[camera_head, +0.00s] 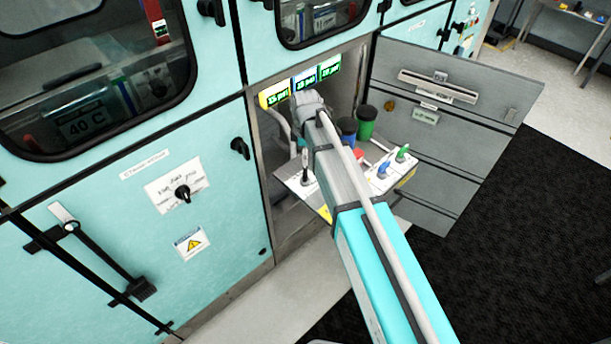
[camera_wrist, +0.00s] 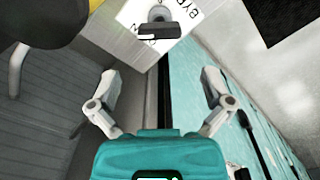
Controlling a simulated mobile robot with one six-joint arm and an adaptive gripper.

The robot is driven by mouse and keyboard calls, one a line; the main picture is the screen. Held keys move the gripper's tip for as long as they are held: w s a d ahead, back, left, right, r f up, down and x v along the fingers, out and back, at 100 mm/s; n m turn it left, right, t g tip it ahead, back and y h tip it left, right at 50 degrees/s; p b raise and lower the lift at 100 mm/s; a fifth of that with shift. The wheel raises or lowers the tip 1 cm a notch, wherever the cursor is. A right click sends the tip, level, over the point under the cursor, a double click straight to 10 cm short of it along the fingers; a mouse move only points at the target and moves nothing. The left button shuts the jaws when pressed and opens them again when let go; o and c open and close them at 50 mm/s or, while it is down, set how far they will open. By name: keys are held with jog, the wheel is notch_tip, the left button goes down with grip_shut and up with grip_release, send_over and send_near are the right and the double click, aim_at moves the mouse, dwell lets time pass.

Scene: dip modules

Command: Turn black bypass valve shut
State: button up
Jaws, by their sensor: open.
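The black bypass valve (camera_wrist: 158,32) shows at the top of the wrist view, a dark bar handle on a round base. It sits on a white plate with partly hidden lettering that starts "BYP". In the head view the black handle (camera_head: 305,166) stands at the left of the pull-out shelf. My gripper (camera_wrist: 160,88) is open and empty, its two fingers spread wide. In the wrist view the valve lies beyond the fingertips, apart from them and roughly centred between them. In the head view my arm hides the gripper.
The shelf also carries blue and green valves (camera_head: 401,153), a red one and dark capped containers (camera_head: 366,122). Three lit displays (camera_head: 304,82) sit above. An open grey door (camera_head: 450,110) stands to the right and the teal cabinet front (camera_head: 130,230) to the left.

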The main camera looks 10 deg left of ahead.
aim_at(305, 171)
jog(key=shift+f+b, duration=3.9)
jog(key=shift+f, duration=0.3)
jog(key=c, duration=1)
jog(key=shift+o, duration=0.2)
